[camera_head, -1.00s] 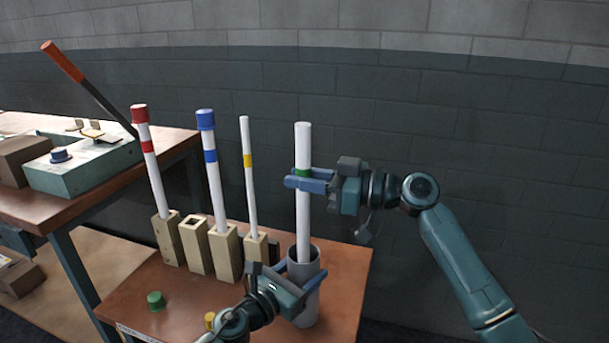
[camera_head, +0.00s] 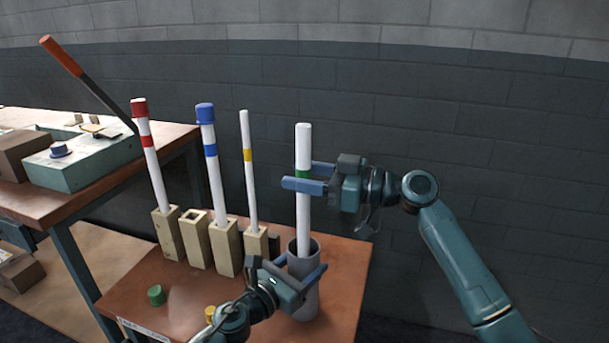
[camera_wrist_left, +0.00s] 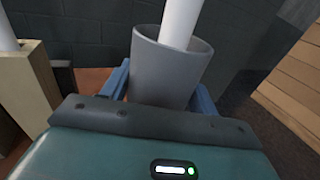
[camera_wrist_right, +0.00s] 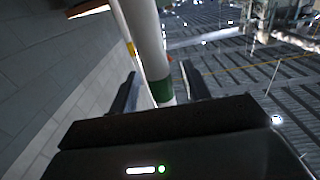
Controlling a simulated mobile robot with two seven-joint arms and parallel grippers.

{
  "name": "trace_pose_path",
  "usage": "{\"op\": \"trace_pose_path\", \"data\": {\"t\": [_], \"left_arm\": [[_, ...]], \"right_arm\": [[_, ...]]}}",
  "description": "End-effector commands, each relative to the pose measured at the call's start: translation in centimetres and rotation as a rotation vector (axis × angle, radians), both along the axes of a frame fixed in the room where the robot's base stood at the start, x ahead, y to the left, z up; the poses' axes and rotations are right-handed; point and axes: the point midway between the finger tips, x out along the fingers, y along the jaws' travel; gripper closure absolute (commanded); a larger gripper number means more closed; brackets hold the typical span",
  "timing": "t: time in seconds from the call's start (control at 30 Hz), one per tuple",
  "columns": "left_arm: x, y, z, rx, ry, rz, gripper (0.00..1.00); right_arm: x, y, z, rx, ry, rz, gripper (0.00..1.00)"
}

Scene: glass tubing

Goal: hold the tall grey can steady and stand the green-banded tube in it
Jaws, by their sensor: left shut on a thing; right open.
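The tall grey can (camera_head: 306,301) stands on the small brown table at its right side. My left gripper (camera_head: 305,272) is shut on the can near its upper part; the left wrist view shows the can (camera_wrist_left: 165,75) between the blue fingers. The green-banded tube (camera_head: 303,215) stands nearly upright with its lower end inside the can; its bottom is hidden by the can wall. In the left wrist view the tube (camera_wrist_left: 181,22) enters the can's mouth. My right gripper (camera_head: 309,177) is open around the tube at its green band; the right wrist view shows the band (camera_wrist_right: 162,92) between the spread fingers.
Wooden blocks hold a red-banded tube (camera_head: 151,168), a blue-banded tube (camera_head: 211,170) and a yellow-banded tube (camera_head: 249,185). One block (camera_head: 195,240) is empty. A green cap (camera_head: 157,295) and a yellow cap (camera_head: 210,312) lie on the table (camera_head: 130,290). A bench with a lever stands left.

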Motion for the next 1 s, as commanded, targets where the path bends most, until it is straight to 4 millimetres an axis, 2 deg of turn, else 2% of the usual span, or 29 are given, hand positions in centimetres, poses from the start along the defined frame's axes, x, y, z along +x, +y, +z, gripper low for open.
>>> {"op": "trace_pose_path", "data": {"t": [0.13, 0.27, 0.5, 0.7, 0.83, 1.0], "left_arm": [[0.0, 0.0, 0.0, 0.001, 0.001, 0.0, 0.67], [0.0, 0.0, 0.0, 0.001, 0.001, 0.0, 0.67], [0.0, 0.0, 0.0, 0.001, 0.001, 0.0, 0.67], [0.0, 0.0, 0.0, 0.001, 0.001, 0.0, 0.67], [0.0, 0.0, 0.0, 0.001, 0.001, 0.0, 0.67], [0.0, 0.0, 0.0, 0.001, 0.001, 0.0, 0.67]], "right_arm": [[-0.1, -0.3, 0.0, -0.001, 0.0, 0.0, 0.52], [-0.5, -1.7, -0.1, -0.002, 0.001, -0.002, 0.52], [-2.1, -6.6, -0.1, -0.001, 0.0, -0.003, 0.52], [-3.2, -9.9, -0.1, -0.002, 0.001, -0.002, 0.52], [-3.6, -11.0, 0.0, -0.001, 0.0, 0.0, 0.52], [-3.7, -11.5, 0.0, 0.0, 0.0, 0.0, 0.52]]}}
